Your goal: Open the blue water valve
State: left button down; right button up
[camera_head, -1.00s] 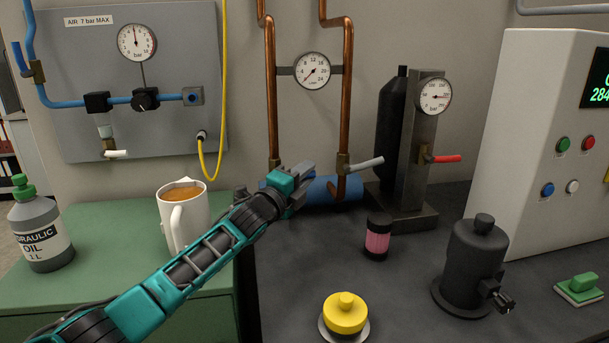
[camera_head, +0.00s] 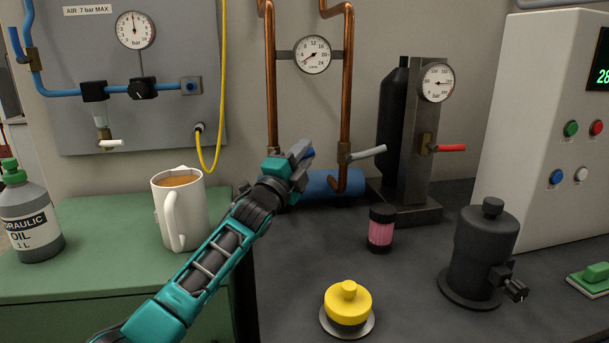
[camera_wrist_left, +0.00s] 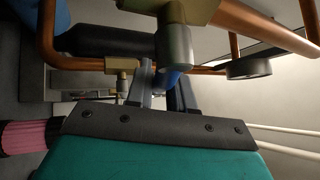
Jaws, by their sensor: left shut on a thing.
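The blue water valve handle (camera_head: 309,154) shows as a small blue piece at the fingertips of my left gripper (camera_head: 301,158), by the left copper pipe (camera_head: 271,90). The gripper is shut on this handle and hides most of it and the valve body. In the left wrist view, a bit of the blue handle (camera_wrist_left: 167,80) shows between the grey fingers (camera_wrist_left: 164,92), below a brass and grey valve fitting (camera_wrist_left: 174,45). My right gripper is in neither view.
A grey-handled valve (camera_head: 367,153) sits on the right copper pipe, with a round gauge (camera_head: 313,55) between the pipes. A red-handled valve (camera_head: 450,148), a pink-and-black jar (camera_head: 381,230) and a white mug (camera_head: 181,207) stand nearby. A blue cylinder (camera_head: 335,184) lies behind.

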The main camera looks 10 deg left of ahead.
pick_arm(q)
jog(key=shift+f+n+b, duration=0.1)
jog(key=shift+n+b, duration=0.4)
jog(key=shift+a+n+t+b, duration=0.15)
jog(key=shift+n+t+b, duration=0.15)
jog(key=shift+t+b, duration=0.15)
jog(key=shift+s+a+r+n+t+y+b, duration=0.1)
jog(key=shift+a+r+n+t+y+b, duration=0.05)
jog(key=shift+r+n+t+y+b, duration=0.65)
jog(key=shift+a+n+b, duration=0.1)
jog(key=shift+n+b, duration=0.2)
jog(key=shift+n, duration=0.3)
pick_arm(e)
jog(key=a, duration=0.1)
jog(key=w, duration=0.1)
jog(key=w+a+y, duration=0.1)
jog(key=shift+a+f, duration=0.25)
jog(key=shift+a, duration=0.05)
pick_arm(q)
jog(key=shift+r, duration=0.15)
